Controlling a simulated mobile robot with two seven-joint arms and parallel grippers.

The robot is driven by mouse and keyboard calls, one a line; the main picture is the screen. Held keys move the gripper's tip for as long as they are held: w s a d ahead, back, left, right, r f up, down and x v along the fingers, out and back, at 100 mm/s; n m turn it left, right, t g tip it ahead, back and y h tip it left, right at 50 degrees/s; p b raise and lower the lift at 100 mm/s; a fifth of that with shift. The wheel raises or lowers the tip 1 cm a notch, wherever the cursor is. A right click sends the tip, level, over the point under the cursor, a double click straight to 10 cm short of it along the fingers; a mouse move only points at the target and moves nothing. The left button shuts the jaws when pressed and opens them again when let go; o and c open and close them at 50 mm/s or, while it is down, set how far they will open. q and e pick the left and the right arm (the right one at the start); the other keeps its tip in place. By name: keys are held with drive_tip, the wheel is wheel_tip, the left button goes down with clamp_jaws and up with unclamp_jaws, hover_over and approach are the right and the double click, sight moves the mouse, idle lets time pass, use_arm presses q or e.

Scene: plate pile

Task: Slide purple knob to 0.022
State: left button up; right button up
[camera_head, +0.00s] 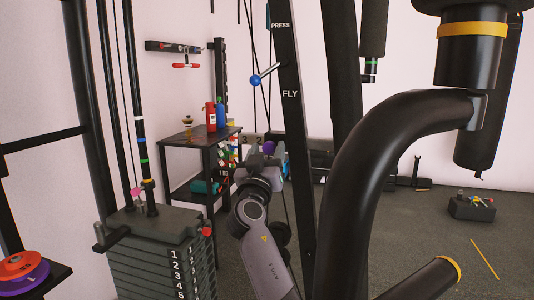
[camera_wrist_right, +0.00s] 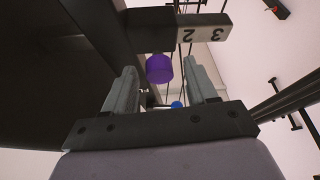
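The purple knob (camera_wrist_right: 159,68) hangs below a dark bar (camera_wrist_right: 180,32) that carries a white strip with the numbers 2 and 3. In the head view the purple knob (camera_head: 265,147) is a small patch just past my right gripper (camera_head: 262,162), which partly hides it. In the right wrist view my right gripper (camera_wrist_right: 160,82) is open, its two grey fingers well apart. The knob appears between the fingertips with a gap on each side; contact is not visible. My left gripper is not in view.
A thick black curved tube (camera_head: 365,170) and an upright marked PRESS and FLY (camera_head: 291,110) stand close to my right arm. A weight stack (camera_head: 165,260) is at the lower left. A black shelf (camera_head: 205,160) with bottles stands behind.

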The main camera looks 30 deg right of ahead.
drive_tip(key=b+v, duration=0.1)
drive_tip(key=v, duration=0.6)
drive_tip(key=shift+s, duration=0.1)
idle(0.5)
